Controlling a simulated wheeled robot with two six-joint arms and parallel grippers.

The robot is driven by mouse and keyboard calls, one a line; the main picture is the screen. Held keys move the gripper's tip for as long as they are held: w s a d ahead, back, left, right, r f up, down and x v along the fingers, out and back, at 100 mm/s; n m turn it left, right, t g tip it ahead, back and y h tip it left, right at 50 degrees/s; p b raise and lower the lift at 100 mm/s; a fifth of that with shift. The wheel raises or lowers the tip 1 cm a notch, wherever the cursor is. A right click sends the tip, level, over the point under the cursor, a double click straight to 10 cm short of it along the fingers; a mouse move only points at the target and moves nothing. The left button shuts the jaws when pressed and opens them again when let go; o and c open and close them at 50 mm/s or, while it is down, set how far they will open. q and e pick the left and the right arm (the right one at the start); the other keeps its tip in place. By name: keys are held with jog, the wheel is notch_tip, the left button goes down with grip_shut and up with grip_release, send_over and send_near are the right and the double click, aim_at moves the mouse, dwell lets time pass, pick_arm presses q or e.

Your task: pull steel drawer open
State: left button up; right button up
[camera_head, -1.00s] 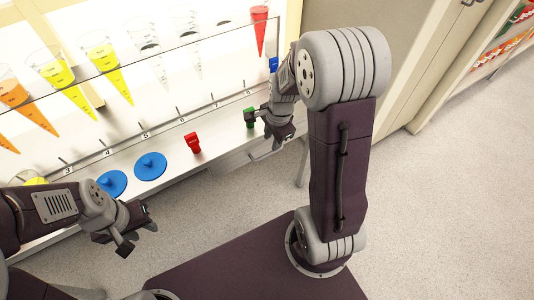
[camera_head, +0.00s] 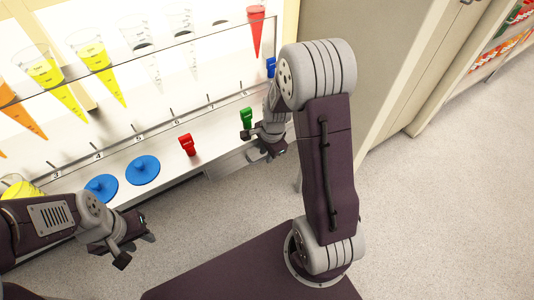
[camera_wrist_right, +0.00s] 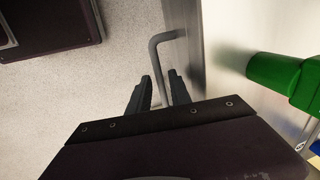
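The steel drawer (camera_head: 226,164) is a plain metal front below the shelf's ledge; its bent grey bar handle (camera_wrist_right: 155,58) shows in the right wrist view. My right gripper (camera_head: 268,146) is at this handle. In the right wrist view its two fingers (camera_wrist_right: 159,80) lie on either side of the bar, with a gap visible, so it looks open. In the head view the arm and gripper partly hide the handle. My left gripper (camera_head: 135,249) is open and empty, in front of the shelf at the lower left.
A green clip (camera_head: 246,118) stands close beside my right gripper. A red clip (camera_head: 187,145) and two blue discs (camera_head: 142,170) sit along the ledge. Coloured cones hang above it. Grey floor (camera_head: 430,210) is open at the right.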

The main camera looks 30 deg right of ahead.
grip_shut()
dwell(1.2)
